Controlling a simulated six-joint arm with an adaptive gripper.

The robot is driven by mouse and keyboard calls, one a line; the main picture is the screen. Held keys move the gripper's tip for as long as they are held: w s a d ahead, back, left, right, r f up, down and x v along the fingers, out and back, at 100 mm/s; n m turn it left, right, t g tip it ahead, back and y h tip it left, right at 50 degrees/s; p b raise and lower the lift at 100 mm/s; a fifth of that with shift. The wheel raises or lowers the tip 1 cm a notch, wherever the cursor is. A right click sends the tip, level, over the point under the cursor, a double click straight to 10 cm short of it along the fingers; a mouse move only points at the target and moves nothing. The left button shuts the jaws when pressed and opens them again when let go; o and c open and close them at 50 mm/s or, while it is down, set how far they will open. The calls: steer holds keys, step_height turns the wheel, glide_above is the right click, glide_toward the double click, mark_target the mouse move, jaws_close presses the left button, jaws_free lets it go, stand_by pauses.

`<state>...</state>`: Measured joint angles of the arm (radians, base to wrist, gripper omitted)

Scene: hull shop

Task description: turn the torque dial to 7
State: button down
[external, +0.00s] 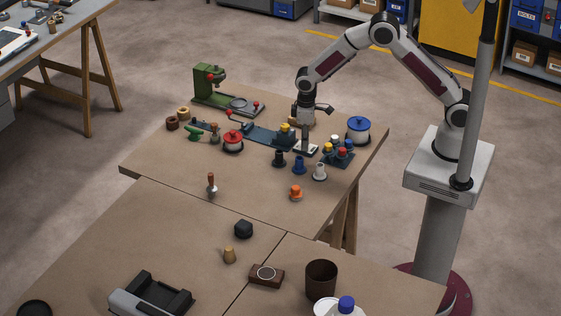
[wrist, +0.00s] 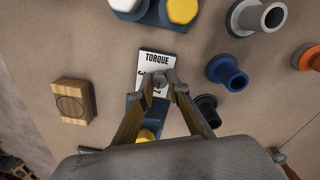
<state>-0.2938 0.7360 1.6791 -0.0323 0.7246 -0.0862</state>
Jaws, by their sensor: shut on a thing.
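The torque dial is a white plate (wrist: 152,62) marked TORQUE, lying flat on the workbench; it also shows in the external view (external: 310,149). A digit that looks like a 3 shows at its left side. My gripper (wrist: 162,84) points down over the plate, its two fingers closed around the small grey knob (wrist: 159,77) in the middle. A red mark shows between the fingertips. The fingers hide much of the scale, so I cannot tell which number the knob points to. In the external view my gripper (external: 304,143) stands right over the dial.
A wooden block (wrist: 72,101) lies left of the dial. Black (wrist: 206,106), blue (wrist: 227,72) and orange (wrist: 309,58) flanged pieces stand to the right. A blue block with coloured knobs (external: 338,153) and a dark blue slide (external: 262,135) flank the dial closely. The bench front is fairly clear.

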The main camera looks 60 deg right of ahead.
steer(key=shift+n, duration=0.3)
steer(key=c, duration=1.9)
jaws_free()
steer(key=shift+r, duration=0.1)
steer(key=shift+a+r, duration=0.1)
steer(key=shift+r, duration=3.6)
